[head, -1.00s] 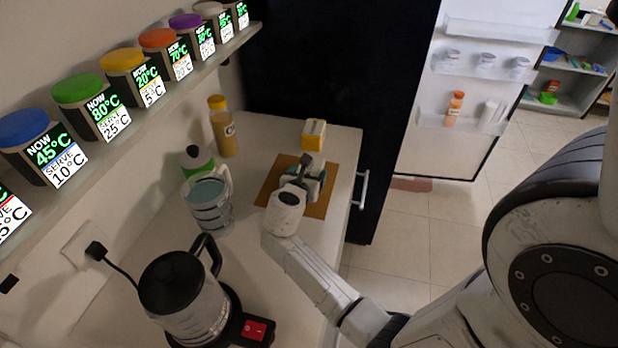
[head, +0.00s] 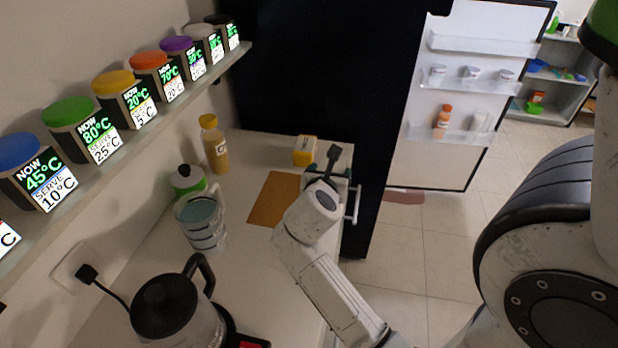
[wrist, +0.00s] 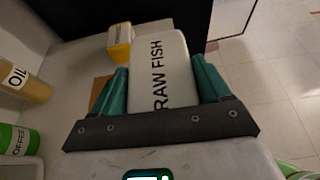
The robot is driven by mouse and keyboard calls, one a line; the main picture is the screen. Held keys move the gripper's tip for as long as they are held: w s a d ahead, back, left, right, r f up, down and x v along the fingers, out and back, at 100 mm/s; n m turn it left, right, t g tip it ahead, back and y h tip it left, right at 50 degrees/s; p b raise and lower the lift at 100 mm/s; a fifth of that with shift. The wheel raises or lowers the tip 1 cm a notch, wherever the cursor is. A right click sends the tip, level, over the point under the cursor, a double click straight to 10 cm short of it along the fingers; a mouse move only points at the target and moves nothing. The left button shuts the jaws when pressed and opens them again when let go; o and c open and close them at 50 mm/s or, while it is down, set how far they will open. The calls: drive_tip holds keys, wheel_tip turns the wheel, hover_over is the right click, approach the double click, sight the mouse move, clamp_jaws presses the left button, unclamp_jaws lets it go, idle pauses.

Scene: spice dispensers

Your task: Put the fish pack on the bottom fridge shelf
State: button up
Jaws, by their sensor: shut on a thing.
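The fish pack (wrist: 162,75), white and marked RAW FISH, is between the two green fingers of my gripper (wrist: 162,88) in the wrist view. The gripper is shut on it. The fridge's open door (head: 445,150) is white inside, with racks holding jars and a bottle. The fridge interior and its bottom shelf are not in view.
A yellow-and-white box (head: 304,150) stands on the counter just left of my gripper. A brown board (head: 273,198) lies bare. An oil bottle (head: 214,145), a coffee jar (head: 188,180) and a kettle (head: 178,310) stand further left.

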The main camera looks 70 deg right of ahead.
drive_tip(key=s+a+r, duration=0.1)
drive_tip(key=s+r, duration=0.1)
drive_tip(key=s, duration=0.3)
drive_tip(key=shift+s+r, duration=0.2)
drive_tip(key=shift+r, duration=0.15)
drive_tip(key=shift+a, duration=0.1)
idle(0.4)
